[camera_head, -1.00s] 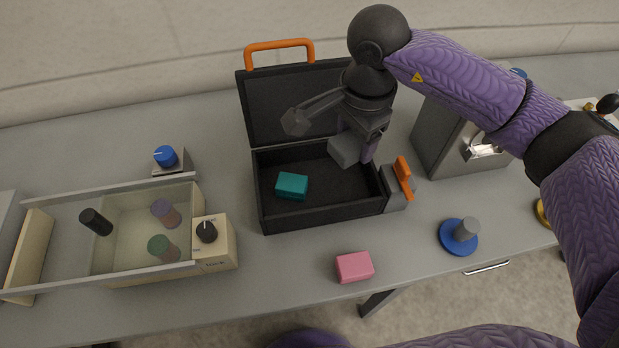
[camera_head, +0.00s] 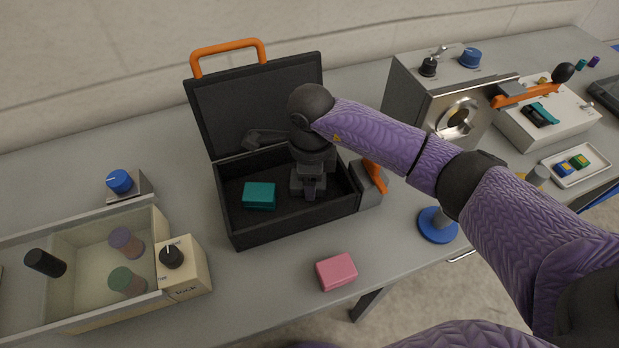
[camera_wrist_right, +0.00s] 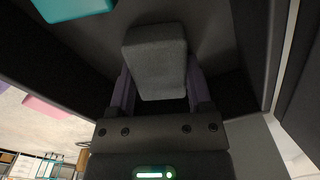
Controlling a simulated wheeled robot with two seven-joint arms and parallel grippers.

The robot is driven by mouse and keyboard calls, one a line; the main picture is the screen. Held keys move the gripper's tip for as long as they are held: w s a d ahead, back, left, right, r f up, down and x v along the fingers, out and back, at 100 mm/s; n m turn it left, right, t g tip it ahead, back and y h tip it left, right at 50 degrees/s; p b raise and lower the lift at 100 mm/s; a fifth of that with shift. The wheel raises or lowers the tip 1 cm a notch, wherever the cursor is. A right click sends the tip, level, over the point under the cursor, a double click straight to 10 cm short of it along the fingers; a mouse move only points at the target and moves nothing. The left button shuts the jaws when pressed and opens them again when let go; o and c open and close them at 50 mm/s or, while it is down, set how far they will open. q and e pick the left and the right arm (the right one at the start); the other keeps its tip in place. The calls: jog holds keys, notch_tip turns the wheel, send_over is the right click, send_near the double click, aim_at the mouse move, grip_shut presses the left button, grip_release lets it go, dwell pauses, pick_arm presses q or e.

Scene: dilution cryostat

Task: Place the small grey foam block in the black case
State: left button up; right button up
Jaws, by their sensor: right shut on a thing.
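The black case (camera_head: 290,226) stands open on the bench, with its lid raised at the back and an orange handle on top. My right gripper (camera_head: 312,192) reaches down into the right part of the case. In the right wrist view it is shut on the small grey foam block (camera_wrist_right: 157,60), which sits between the two purple fingers. In the head view the block is mostly hidden by the gripper. I cannot tell whether it touches the case floor. A teal block (camera_head: 259,195) lies in the left part of the case. My left gripper is not in view.
A pink block (camera_head: 336,271) lies on the bench in front of the case. A blue round stand (camera_head: 437,226) is to the right. A cream glovebox-like bin (camera_head: 88,300) is at left, and a grey metal box (camera_head: 410,88) is behind right.

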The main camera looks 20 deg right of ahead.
jog(key=o, duration=1.2)
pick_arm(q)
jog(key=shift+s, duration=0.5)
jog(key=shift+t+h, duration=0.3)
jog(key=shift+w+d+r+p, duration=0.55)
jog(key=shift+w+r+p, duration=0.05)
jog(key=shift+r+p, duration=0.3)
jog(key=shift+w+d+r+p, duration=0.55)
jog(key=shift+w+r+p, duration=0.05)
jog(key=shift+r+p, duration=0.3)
pick_arm(e)
notch_tip(320, 180, up, 12)
